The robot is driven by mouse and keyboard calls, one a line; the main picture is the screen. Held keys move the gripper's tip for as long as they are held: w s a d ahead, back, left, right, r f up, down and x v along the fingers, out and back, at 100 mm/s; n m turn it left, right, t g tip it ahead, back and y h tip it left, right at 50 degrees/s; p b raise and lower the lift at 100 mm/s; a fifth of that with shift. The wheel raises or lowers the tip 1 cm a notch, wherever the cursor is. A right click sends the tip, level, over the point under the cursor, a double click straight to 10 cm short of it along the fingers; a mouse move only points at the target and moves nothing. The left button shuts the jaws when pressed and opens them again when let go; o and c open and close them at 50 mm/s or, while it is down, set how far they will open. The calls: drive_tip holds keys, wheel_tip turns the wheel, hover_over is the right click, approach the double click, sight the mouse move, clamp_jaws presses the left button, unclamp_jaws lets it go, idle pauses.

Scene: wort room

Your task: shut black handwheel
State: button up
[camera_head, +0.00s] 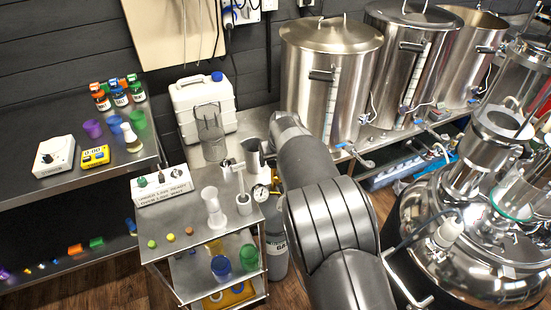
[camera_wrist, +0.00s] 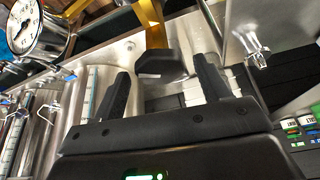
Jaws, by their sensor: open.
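The black handwheel (camera_wrist: 160,64) shows in the wrist view as a dark block on a brass valve body (camera_wrist: 152,14). My gripper (camera_wrist: 161,72) is open, with one finger on each side of the handwheel in the picture. The handwheel lies near the fingertips; whether either finger touches it I cannot tell. In the head view my arm hides the gripper and handwheel. A grey gas cylinder (camera_head: 276,245) stands partly hidden left of my arm, below a round gauge (camera_head: 260,193). A gauge also shows close up in the wrist view (camera_wrist: 38,25).
A steel cart (camera_head: 196,238) with a white control box (camera_head: 161,186) and labware stands left of my arm. Steel kettles (camera_head: 328,80) stand behind, and a large steel vessel (camera_head: 470,250) is close on the right. A white jerrycan (camera_head: 204,98) sits at the back.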

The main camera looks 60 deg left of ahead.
drive_tip(key=shift+c, duration=0.4)
drive_tip(key=c, duration=0.9)
drive_tip(key=shift+o, duration=0.2)
drive_tip(key=shift+m, duration=0.3)
drive_tip(key=m, duration=0.1)
drive_tip(key=m+t, duration=0.1)
drive_tip(key=m, duration=0.1)
drive_tip(key=m+t, duration=0.1)
drive_tip(key=m, duration=0.1)
drive_tip(key=shift+s+a+h, duration=0.15)
drive_tip(key=shift+s+h, duration=0.1)
drive_tip(key=shift+h, duration=0.15)
drive_tip(key=m+h, duration=0.1)
drive_tip(key=m, duration=0.2)
drive_tip(key=m+t, duration=0.1)
drive_tip(key=m, duration=0.2)
drive_tip(key=shift+a+h, duration=0.1)
drive_tip(key=shift+h, duration=0.3)
drive_tip(key=shift+s+m, duration=0.1)
drive_tip(key=shift+m, duration=0.2)
drive_tip(key=o, duration=0.9)
drive_tip(key=shift+o, duration=0.2)
